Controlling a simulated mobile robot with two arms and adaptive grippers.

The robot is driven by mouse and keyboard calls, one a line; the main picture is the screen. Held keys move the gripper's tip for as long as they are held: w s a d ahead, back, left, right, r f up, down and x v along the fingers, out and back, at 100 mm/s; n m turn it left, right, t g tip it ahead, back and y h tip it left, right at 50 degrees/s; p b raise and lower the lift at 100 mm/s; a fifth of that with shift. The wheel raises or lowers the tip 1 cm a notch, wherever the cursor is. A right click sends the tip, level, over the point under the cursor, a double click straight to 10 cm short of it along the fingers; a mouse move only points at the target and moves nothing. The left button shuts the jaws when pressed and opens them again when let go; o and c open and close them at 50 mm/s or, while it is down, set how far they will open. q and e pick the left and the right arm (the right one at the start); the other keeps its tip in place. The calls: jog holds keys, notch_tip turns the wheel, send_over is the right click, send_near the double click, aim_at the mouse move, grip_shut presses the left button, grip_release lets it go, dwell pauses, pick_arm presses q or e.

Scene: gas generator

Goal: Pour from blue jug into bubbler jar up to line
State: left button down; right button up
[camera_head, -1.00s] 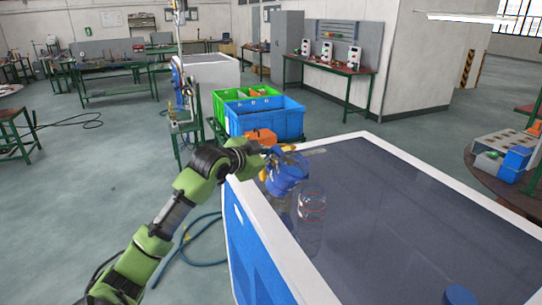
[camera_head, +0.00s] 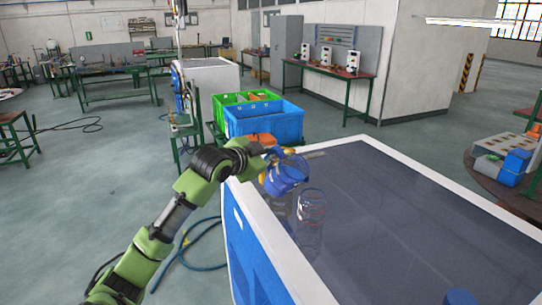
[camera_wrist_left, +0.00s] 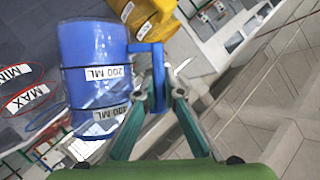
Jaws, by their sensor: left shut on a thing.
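The blue jug (camera_head: 284,180) is held at the far left corner of the table, beside the jar. It is tilted in the head view. In the left wrist view the jug (camera_wrist_left: 95,52) shows "200 ML" and a second volume label. My left gripper (camera_wrist_left: 160,90) is shut on the jug's blue handle. The clear bubbler jar (camera_head: 312,204) stands on the table with red rings around it. Its MIN and MAX labels (camera_wrist_left: 28,98) show at the left edge of the wrist view. I cannot make out any liquid level in the jar. My right gripper is out of view.
The dark table top (camera_head: 400,205) has a white rim and is mostly clear. A blue round object (camera_head: 459,297) is at its near edge. A yellow object (camera_wrist_left: 150,15) is beyond the jug. A blue crate (camera_head: 264,122) and a green crate (camera_head: 240,98) stand behind the table.

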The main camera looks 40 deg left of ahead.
aim_at(278, 148)
pick_arm(q)
jog(key=shift+d+r+m, duration=0.15)
jog(key=shift+r+m, duration=0.15)
jog(key=shift+r, duration=0.35)
jog(key=shift+d+r+m+t+y+b, duration=0.2)
jog(key=shift+d+r+m+y+b, duration=0.2)
jog(key=shift+r, duration=0.25)
jog(key=shift+d+r+m+t+y+b, duration=0.2)
jog(key=shift+d+r+m+y+b, duration=0.15)
jog(key=shift+r+m, duration=0.2)
dwell(1.5)
jog(key=shift+d+r+m+y+b, duration=0.25)
jog(key=shift+d+r+m+b, duration=0.35)
jog(key=shift+r, duration=0.4)
dwell(1.2)
jog(key=shift+d+r+m, duration=0.2)
jog(key=shift+d+m, duration=0.05)
jog(key=shift+m, duration=0.1)
dwell(0.5)
jog(key=shift+a+f, duration=0.1)
jog(key=shift+f, duration=0.1)
jog(key=shift+a+f+b, duration=0.1)
jog(key=shift+b, duration=0.25)
jog(key=shift+a+f+n, duration=0.35)
jog(key=shift+n, duration=0.25)
dwell(0.5)
